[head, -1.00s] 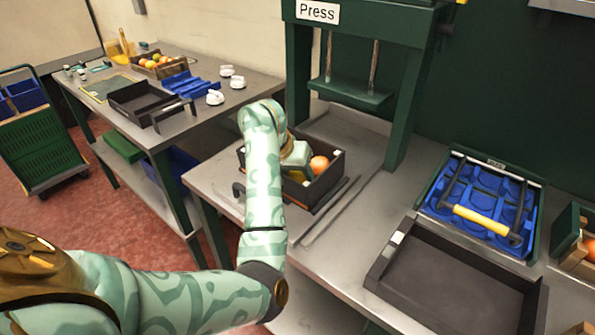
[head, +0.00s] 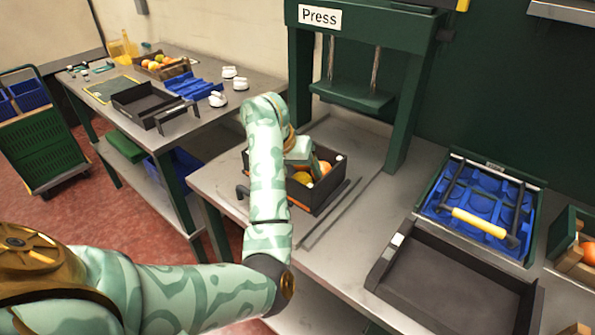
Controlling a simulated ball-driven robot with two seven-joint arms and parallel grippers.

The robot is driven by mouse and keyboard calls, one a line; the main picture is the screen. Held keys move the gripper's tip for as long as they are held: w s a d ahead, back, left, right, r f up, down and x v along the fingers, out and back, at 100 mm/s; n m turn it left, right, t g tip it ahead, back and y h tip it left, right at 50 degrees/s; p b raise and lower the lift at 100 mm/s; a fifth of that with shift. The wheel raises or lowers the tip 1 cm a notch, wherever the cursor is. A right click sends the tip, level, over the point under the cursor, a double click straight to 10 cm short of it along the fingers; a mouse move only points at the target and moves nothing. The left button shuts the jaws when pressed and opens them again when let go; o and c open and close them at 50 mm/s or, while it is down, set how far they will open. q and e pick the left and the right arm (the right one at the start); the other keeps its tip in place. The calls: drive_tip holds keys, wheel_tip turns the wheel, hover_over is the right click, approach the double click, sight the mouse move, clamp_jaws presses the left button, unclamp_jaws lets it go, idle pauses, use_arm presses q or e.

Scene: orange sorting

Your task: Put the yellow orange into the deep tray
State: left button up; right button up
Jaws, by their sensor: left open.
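The dark, high-walled tray (head: 328,188) stands on the bench in front of the press. I take it for the deep tray. A yellow fruit (head: 302,178) lies in it, and an orange one (head: 324,167) lies just to its right. My left gripper (head: 312,170) is over the inside of this tray, open, close above the two fruits. My left arm hides the tray's left part. Whether the fingers touch the yellow orange cannot be told. My right gripper is not in view.
The green press (head: 350,95) rises behind the tray. An empty, shallow black tray (head: 455,280) lies at the front right, before a blue moulded tray (head: 465,205) with a yellow-handled tool. A crate (head: 577,255) with orange fruit is at the right edge.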

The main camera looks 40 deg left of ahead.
use_arm(q)
drive_tip(key=shift+r+p, duration=2.1)
drive_tip(key=shift+r, duration=1.25)
drive_tip(key=shift+f, duration=0.1)
